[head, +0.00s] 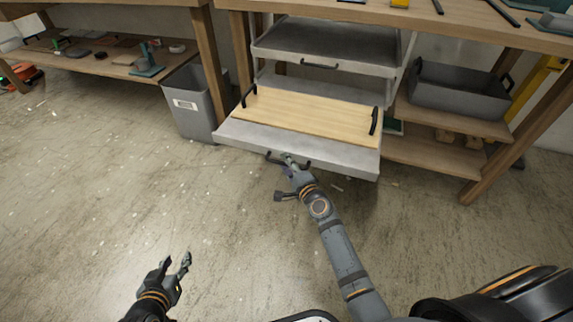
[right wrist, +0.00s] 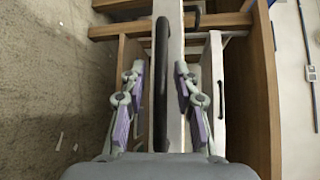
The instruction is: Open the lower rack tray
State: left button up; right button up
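The lower rack tray (head: 330,158) is a grey metal tray that stands well out from the rack in the head view. It has a dark handle (head: 306,164) on its front edge. My right gripper (head: 289,160) is at this handle. In the right wrist view the dark handle (right wrist: 161,85) runs between the spread fingers of my right gripper (right wrist: 161,100), with gaps on both sides. My left gripper (head: 175,264) is open and empty above the floor, far from the tray.
A wooden board (head: 310,115) with two black handles lies on the lower tray. An upper tray (head: 330,45) is above it. A grey bin (head: 188,105) stands to the left, and a grey crate (head: 460,90) sits on a shelf to the right. The floor in front is clear.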

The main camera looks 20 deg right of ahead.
jog(key=shift+s, duration=0.15)
jog(key=v, duration=1.1)
jog(key=shift+s, duration=0.35)
jog(key=shift+d, duration=0.1)
